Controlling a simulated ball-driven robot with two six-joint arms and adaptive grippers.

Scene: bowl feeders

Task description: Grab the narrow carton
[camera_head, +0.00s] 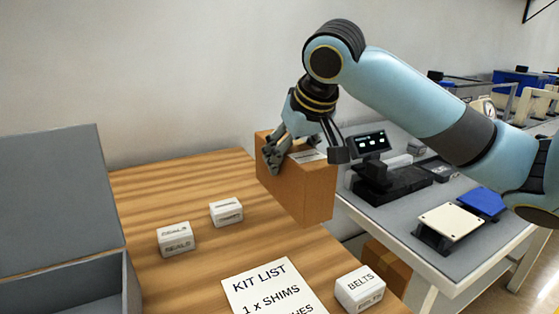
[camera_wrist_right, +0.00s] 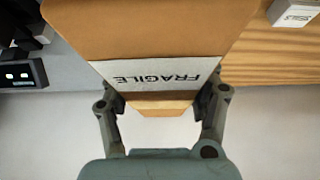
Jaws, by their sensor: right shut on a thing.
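The narrow carton (camera_head: 297,188) is a brown box at the far right edge of the wooden table. My right gripper (camera_head: 308,155) reaches down over its top from above, with fingers on either side. In the right wrist view the carton (camera_wrist_right: 150,28) carries a white FRAGILE label (camera_wrist_right: 160,74), and the right gripper's fingers (camera_wrist_right: 163,105) close on its two sides. I cannot tell for sure whether its base touches the table. My left gripper is not in view.
The wooden table (camera_head: 205,265) holds small white boxes marked SEALS (camera_head: 177,239) and BELTS (camera_head: 361,289), another small white box (camera_head: 226,212), and a KIT LIST sheet (camera_head: 272,290). A grey open box (camera_head: 62,200) stands left. A grey bench (camera_head: 440,262) with devices is at right.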

